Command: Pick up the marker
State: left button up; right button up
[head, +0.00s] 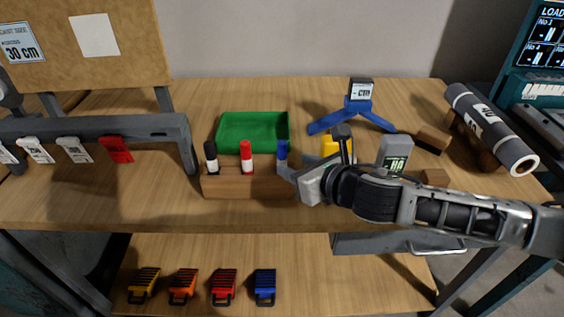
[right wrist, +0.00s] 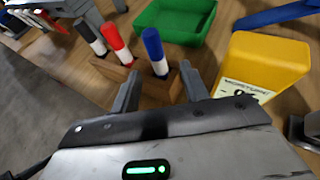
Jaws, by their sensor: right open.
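Three markers stand upright in a wooden block (head: 232,187): a black one (head: 211,155), a red one (head: 246,155) and a blue one (head: 282,150). All have white lower parts. My right gripper (head: 286,172) is at the block's right end, by the blue marker. In the right wrist view the gripper (right wrist: 162,82) is open. The blue marker (right wrist: 154,46) shows just beyond the gap between its fingers, with nothing held. The red (right wrist: 117,42) and black (right wrist: 90,37) markers lie to its left. My left gripper is not in view.
A green tray (head: 253,118) sits behind the block. A yellow container (head: 329,146), a grey labelled box (head: 396,151) and a blue tripod stand (head: 345,113) are to the right. A rail with hanging tags (head: 115,150) is at left. The table front is clear.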

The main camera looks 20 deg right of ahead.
aim_at(285, 162)
jog(key=shift+x, duration=3.1)
jog(key=shift+f, duration=0.1)
grip_shut()
